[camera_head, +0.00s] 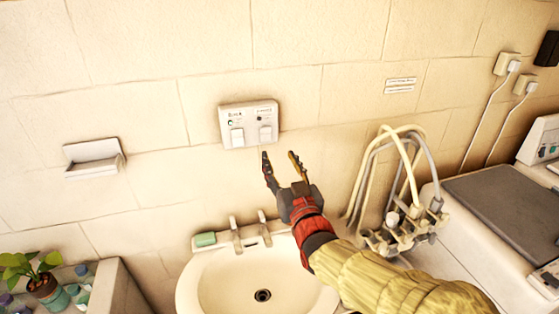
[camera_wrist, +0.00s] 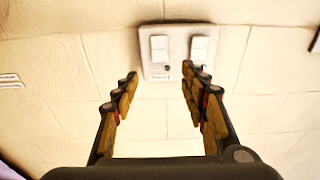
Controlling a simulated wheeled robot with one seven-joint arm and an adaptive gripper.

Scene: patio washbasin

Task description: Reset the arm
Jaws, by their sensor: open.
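My gripper (camera_head: 281,164) is open and empty. It is raised above the washbasin's right side, just below a white double switch plate (camera_head: 248,124) on the tiled wall. My arm, in a yellow sleeve with a red and black wrist, reaches in from the lower right. In the wrist view, the two fingers of my gripper (camera_wrist: 160,88) stand apart, with the switch plate (camera_wrist: 176,52) beyond them, upside down. Nothing lies between the fingers. I cannot tell whether a fingertip touches the plate.
The white washbasin (camera_head: 205,280) has two taps and a green soap bar (camera_head: 205,239). Looped hoses (camera_head: 405,160) hang on the right, beside a washing machine (camera_head: 500,210). A soap shelf (camera_head: 93,158) is on the left wall. A potted plant (camera_head: 35,275) and bottles stand lower left.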

